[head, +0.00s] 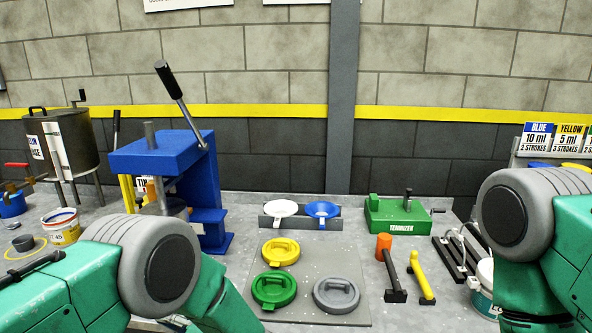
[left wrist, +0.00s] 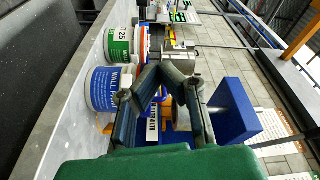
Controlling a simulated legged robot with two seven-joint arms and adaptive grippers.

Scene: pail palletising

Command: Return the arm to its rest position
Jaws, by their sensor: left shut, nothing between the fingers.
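My left arm (head: 150,262) comes in at the lower left of the head view, bent, with its hand out of sight there. In the left wrist view my left gripper (left wrist: 161,74) is shut and empty, its dark fingers meeting in front of the blue press. My right arm (head: 535,225) stands at the right edge of the head view, and its gripper is out of the picture.
A blue lever press (head: 165,155) stands by my left arm. Green, yellow and grey lids (head: 272,289) lie on a plate. A green box (head: 400,217), a hammer (head: 390,268) and a pail (head: 484,291) are at right. Two pails (left wrist: 112,90) show in the wrist view.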

